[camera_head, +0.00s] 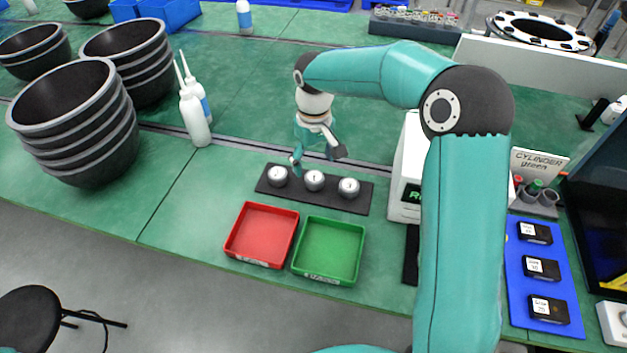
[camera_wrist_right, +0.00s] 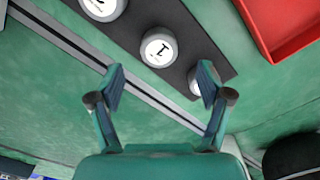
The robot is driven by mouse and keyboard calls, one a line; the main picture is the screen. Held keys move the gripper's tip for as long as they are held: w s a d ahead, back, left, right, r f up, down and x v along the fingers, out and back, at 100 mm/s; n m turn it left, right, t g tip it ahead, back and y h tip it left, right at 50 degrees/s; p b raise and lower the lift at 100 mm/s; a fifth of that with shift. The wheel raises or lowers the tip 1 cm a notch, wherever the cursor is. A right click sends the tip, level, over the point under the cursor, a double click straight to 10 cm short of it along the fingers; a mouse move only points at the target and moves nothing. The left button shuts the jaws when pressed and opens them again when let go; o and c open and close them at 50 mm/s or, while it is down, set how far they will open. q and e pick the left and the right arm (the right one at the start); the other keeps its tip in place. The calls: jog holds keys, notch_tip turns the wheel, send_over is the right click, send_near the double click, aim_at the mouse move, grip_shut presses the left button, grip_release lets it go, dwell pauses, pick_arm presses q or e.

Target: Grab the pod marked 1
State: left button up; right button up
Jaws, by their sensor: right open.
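Three round white-and-silver pods sit in a row on a dark mat (camera_head: 325,195). In the right wrist view the middle pod (camera_wrist_right: 159,48) reads "1"; in the head view it appears to be the middle one (camera_head: 314,181). One neighbour (camera_wrist_right: 103,8) is cut by the top edge, its mark unclear. The other (camera_wrist_right: 195,82) is partly hidden behind a finger. My right gripper (camera_head: 318,158) is open and empty above the row. In the wrist view its fingertips (camera_wrist_right: 160,80) are spread, with pod 1 beyond the gap. My left gripper is not in view.
A red tray (camera_head: 232,247) and a green tray (camera_head: 297,262) stand in front of the mat. A white box (camera_head: 404,170) is to its right. White bottles (camera_head: 193,118) and stacked black bowls (camera_head: 80,135) stand at left. Green table around the bottles is clear.

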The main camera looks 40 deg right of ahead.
aim_at(314, 176)
notch_tip(314, 176, down, 5)
jog(key=shift+p, duration=0.3)
jog(key=shift+c, duration=0.3)
jog(key=c, duration=1.1)
